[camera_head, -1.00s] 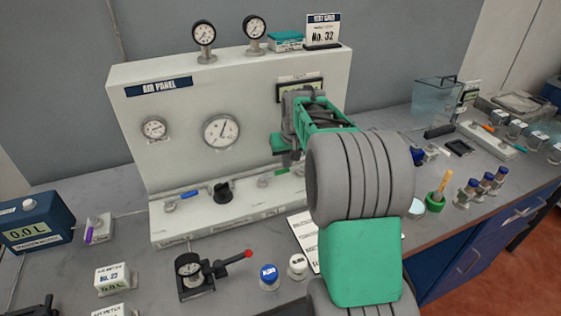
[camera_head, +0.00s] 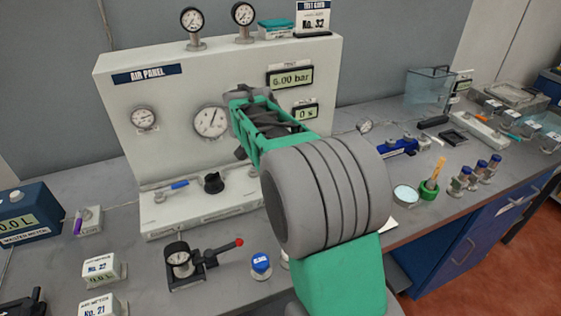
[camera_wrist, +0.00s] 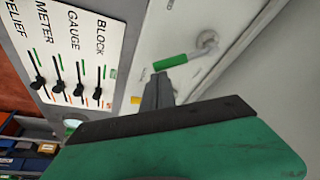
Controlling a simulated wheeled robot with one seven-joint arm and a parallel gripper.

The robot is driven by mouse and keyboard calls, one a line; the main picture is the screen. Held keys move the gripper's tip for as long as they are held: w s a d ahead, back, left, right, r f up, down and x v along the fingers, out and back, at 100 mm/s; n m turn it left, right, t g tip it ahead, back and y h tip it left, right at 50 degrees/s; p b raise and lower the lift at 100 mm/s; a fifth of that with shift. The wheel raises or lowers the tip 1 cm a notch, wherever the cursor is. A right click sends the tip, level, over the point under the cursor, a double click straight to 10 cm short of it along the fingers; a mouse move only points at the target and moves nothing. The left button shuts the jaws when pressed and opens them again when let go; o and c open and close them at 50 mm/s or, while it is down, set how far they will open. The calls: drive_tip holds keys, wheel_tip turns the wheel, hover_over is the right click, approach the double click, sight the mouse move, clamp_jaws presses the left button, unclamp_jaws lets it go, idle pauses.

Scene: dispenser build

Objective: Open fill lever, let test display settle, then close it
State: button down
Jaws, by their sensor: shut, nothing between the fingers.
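A lever with a green handle (camera_wrist: 173,62) and a metal pivot shows in the wrist view; I cannot read a label that names it the fill lever. In the head view my arm hides it. My gripper (camera_wrist: 158,82) is shut and empty, its tips just beside the green handle; whether they touch it I cannot tell. The test display (camera_head: 291,78) on the air panel (camera_head: 120,105) reads 6.00 bar. A smaller display (camera_head: 305,113) below it reads 0 s.
A blue-handled lever (camera_head: 178,186) and a black knob (camera_head: 213,183) sit on the panel's base. In front stands a small gauge block with a red-tipped lever (camera_head: 222,249). Several small black levers (camera_wrist: 58,90) line a white plate in the wrist view.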

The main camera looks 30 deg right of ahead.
drive_tip(key=a+m, duration=0.1)
drive_tip(key=s+a+m+g, duration=0.1)
drive_tip(key=m, duration=0.1)
drive_tip(key=shift+a+m, duration=0.3)
drive_tip(key=shift+a, duration=0.05)
drive_tip(key=shift+s+a+m+g+p, duration=0.1)
drive_tip(key=shift+a+m+g+p, duration=0.25)
drive_tip(key=shift+a+m, duration=0.4)
drive_tip(key=shift+s+a+m+g+p, duration=0.1)
drive_tip(key=shift+a+m+g+p, duration=0.25)
drive_tip(key=shift+m, duration=0.6)
drive_tip(key=d, duration=0.2)
drive_tip(key=d+r, duration=0.1)
drive_tip(key=shift+s+d+p, duration=0.25)
drive_tip(key=shift+d+p, duration=0.15)
drive_tip(key=p+v, duration=0.3)
drive_tip(key=v, duration=0.6)
drive_tip(key=shift+a+r, duration=0.35)
